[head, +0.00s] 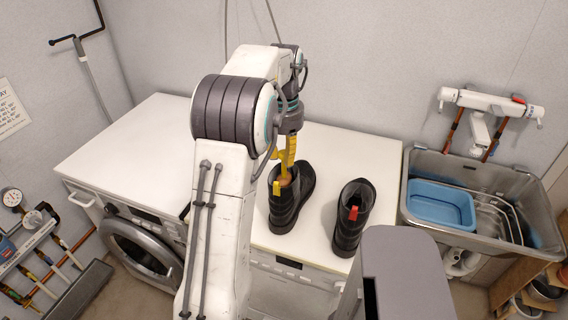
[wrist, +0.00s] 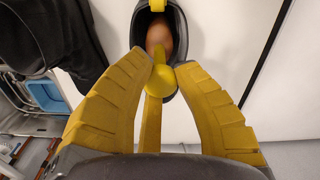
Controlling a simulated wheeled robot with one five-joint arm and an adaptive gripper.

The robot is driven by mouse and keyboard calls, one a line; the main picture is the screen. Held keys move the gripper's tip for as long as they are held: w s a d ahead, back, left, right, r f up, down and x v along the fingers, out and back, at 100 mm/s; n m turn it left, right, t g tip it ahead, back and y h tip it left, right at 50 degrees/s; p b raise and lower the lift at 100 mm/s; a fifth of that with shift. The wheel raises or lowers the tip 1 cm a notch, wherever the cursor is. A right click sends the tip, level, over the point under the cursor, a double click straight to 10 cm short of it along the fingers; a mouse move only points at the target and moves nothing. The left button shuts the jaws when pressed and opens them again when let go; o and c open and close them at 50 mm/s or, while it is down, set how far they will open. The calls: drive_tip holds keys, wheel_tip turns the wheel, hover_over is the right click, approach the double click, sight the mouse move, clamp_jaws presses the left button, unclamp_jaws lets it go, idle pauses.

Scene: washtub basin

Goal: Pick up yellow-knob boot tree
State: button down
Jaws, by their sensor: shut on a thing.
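The yellow-knob boot tree shows in the wrist view as a round yellow knob (wrist: 157,88) with a brown wooden part behind it, inside the opening of a black boot (wrist: 173,20). In the head view that boot (head: 286,208) stands upright on the white top, left of a second boot. My gripper (head: 284,168) is above its opening, pointing down. In the wrist view my gripper (wrist: 163,66) has its yellow fingers closed around the knob. The lower part of the boot tree is hidden inside the boot.
A second black boot (head: 348,232) with a red piece at its opening stands to the right on the white worktop (head: 130,150). A metal sink (head: 530,195) holding a blue basin (head: 440,204) is farther right. The worktop's left side is clear.

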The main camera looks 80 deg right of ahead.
wheel_tip(320, 180, up, 13)
drive_tip(key=p, duration=0.2)
drive_tip(key=shift+r+p, duration=0.2)
drive_tip(key=shift+p, duration=0.15)
idle(1.0)
